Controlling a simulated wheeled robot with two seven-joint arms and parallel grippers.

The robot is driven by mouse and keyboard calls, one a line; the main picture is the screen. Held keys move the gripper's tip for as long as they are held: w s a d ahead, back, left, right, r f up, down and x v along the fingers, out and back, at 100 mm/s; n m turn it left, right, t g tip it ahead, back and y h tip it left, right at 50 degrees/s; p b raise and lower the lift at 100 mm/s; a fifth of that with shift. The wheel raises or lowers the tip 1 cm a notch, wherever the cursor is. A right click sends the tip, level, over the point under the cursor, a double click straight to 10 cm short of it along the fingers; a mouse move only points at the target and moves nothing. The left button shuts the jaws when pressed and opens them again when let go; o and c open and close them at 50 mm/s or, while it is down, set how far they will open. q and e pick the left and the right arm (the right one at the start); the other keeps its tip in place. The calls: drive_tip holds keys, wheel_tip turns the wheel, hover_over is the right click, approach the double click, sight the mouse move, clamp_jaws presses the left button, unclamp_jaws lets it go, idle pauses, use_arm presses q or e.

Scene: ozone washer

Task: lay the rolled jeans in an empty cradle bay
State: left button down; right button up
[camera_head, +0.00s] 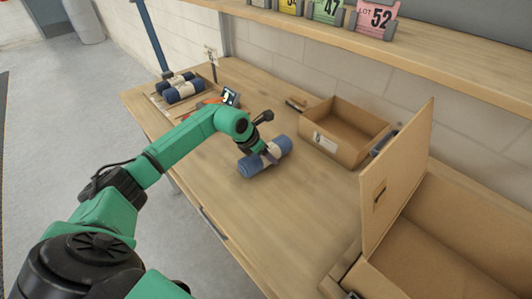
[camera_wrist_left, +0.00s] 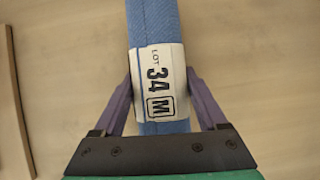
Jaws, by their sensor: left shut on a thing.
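The rolled jeans (camera_head: 250,165) are a blue roll with a cream band, over the middle of the table. In the left wrist view the roll (camera_wrist_left: 154,25) runs up and down, its band reading "LOT 34 M". My left gripper (camera_head: 268,152) is shut on the roll at the band, with a finger on each side in the left wrist view (camera_wrist_left: 162,85). I cannot tell whether the roll touches the table. A wooden cradle (camera_head: 154,98) at the table's far left end bears two similar rolls (camera_head: 184,91); its bays are partly hidden. My right gripper is not in view.
A small display (camera_head: 231,97) stands near the cradle. An open, shallow box (camera_head: 345,130) sits at the back, and a large open carton (camera_head: 440,240) at the right. A shelf with lot cards (camera_head: 376,16) runs above. The table's front middle is clear.

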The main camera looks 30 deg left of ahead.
use_arm(q)
drive_tip(key=shift+f, duration=0.45)
drive_tip(key=shift+c, duration=1.7)
unclamp_jaws()
drive_tip(key=shift+f, duration=0.1)
drive_tip(key=o, duration=0.3)
drive_tip(key=shift+o, duration=0.2)
